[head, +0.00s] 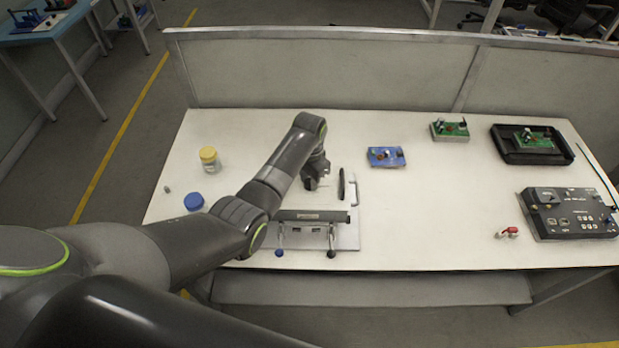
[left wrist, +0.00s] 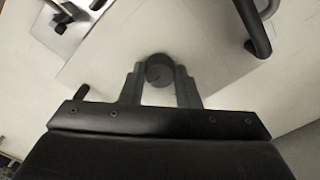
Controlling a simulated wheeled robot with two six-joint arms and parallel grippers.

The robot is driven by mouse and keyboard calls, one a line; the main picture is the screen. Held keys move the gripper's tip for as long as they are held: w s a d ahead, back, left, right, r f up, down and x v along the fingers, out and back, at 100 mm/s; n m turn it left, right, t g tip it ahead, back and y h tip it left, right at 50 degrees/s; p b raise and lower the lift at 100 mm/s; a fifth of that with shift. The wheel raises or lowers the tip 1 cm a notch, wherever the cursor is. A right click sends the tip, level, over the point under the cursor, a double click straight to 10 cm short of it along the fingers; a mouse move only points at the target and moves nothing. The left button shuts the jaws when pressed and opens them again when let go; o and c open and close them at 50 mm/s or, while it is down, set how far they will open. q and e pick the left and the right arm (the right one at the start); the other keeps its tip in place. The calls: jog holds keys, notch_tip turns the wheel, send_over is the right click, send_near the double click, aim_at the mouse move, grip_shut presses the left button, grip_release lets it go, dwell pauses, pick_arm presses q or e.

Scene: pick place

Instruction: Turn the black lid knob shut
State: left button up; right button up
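The black lid knob (left wrist: 159,71) is a round dark knob on a pale flat lid plate (left wrist: 110,62) in the left wrist view. My left gripper (left wrist: 160,76) has one finger on each side of the knob, and both seem to touch it. In the head view my left gripper (head: 314,184) points down over the pale lidded fixture (head: 347,238), and it hides the knob there. A dark upright handle (head: 342,184) stands just right of the gripper. My right gripper is not seen.
A yellow-lidded jar (head: 209,158) and a blue lid (head: 194,201) stand left. A blue board (head: 386,157) lies behind right. The table's middle right is clear.

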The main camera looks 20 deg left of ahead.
pick_arm(q)
jog(key=c, duration=0.4)
jog(key=shift+c, duration=0.2)
jog(key=n+p, duration=0.2)
jog(key=n, duration=0.1)
jog(key=shift+r, duration=0.2)
jog(key=n+p, duration=0.2)
jog(key=n, duration=0.3)
jog(key=n+p, duration=0.1)
jog(key=n, duration=0.4)
jog(key=shift+f+p, duration=0.1)
jog(key=shift+p, duration=0.3)
jog(key=shift+n+p, duration=0.35)
jog(key=shift+n, duration=2.05)
